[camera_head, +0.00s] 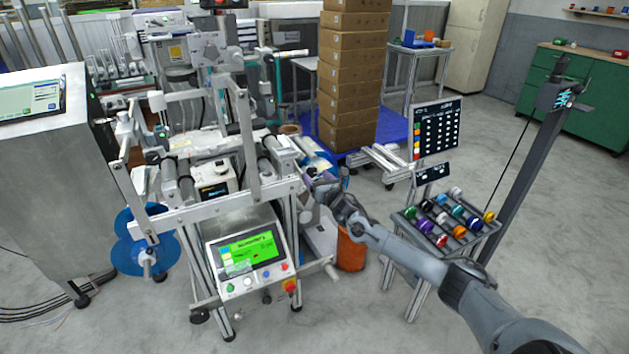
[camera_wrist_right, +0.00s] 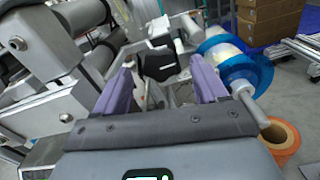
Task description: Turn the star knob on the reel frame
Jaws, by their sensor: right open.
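The reel frame (camera_head: 225,205) is a silver metal structure with rollers, standing left of centre in the head view. My right gripper (camera_head: 323,187) is at its right side. In the right wrist view the two purple fingers of my right gripper (camera_wrist_right: 162,88) are spread apart with nothing held. A black knob-like part (camera_wrist_right: 159,65), probably the star knob, shows beyond and between the fingertips; whether they touch it I cannot tell. In the head view I cannot make out the knob near the gripper. My left gripper is not in view.
A control panel with a green screen (camera_head: 248,249) sits low on the frame's front. A rack of coloured rolls (camera_head: 437,226) is to the right. Blue reels (camera_wrist_right: 236,65) are right of the knob.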

